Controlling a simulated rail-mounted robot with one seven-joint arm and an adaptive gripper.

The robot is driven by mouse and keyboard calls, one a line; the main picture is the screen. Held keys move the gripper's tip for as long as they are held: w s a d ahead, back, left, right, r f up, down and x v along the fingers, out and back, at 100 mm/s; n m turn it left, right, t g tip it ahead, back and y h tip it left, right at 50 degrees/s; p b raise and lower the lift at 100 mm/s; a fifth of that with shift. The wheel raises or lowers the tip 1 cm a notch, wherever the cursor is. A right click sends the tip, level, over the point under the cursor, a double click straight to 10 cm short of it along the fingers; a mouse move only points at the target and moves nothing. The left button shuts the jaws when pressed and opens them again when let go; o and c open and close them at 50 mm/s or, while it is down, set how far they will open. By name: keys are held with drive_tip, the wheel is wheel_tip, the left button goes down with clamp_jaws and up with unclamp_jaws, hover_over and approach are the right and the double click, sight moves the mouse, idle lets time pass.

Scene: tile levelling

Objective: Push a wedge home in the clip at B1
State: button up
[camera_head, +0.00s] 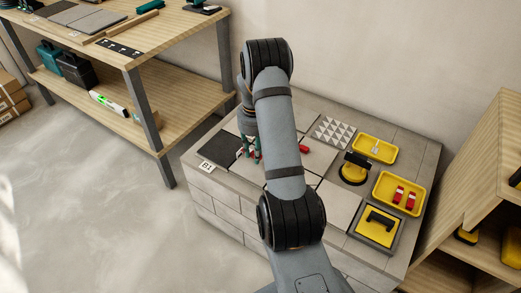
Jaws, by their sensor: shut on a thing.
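My gripper (250,157) points down over the tiled block, close to the B1 label (207,167). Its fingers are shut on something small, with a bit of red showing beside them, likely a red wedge. The fingers and my arm hide most of it. The clip at B1 cannot be made out; I cannot tell whether the held thing touches it. Another red wedge (304,149) lies on the tiles just right of my arm. Two red wedges (411,200) sit in a yellow tray (383,203) at the right.
A second yellow tray (391,157) holds small pale pieces. A yellow-and-black handled tool (355,168) stands beside it. A wooden workbench (180,30) is at left, wooden shelving (490,185) at right.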

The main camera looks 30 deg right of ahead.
sight(245, 160)
drive_tip(key=shift+w+d+f+n, duration=0.1)
drive_tip(key=shift+w+d+n, duration=0.2)
drive_tip(key=shift+w, duration=0.2)
drive_tip(key=shift+w+d+f+n, duration=0.1)
drive_tip(key=shift+w+d+n, duration=0.2)
drive_tip(key=shift+w, duration=0.15)
drive_tip(key=shift+f+b, duration=1.95)
drive_tip(key=shift+f, duration=0.8)
drive_tip(key=shift+f, duration=0.1)
drive_tip(key=shift+w+a, duration=0.1)
drive_tip(key=shift+w, duration=0.05)
drive_tip(key=shift+w+a, duration=0.4)
drive_tip(key=shift+w, duration=0.35)
drive_tip(key=shift+w+a, duration=0.35)
drive_tip(key=shift+w, duration=0.3)
drive_tip(key=shift+w+a, duration=0.35)
drive_tip(key=shift+w, duration=0.3)
idle(0.4)
drive_tip(key=o, duration=0.8)
drive_tip(key=shift+o, duration=0.2)
wheel_tip(245, 160, up, 12)
drive_tip(key=shift+s+r, duration=0.1)
drive_tip(key=shift+s, duration=0.05)
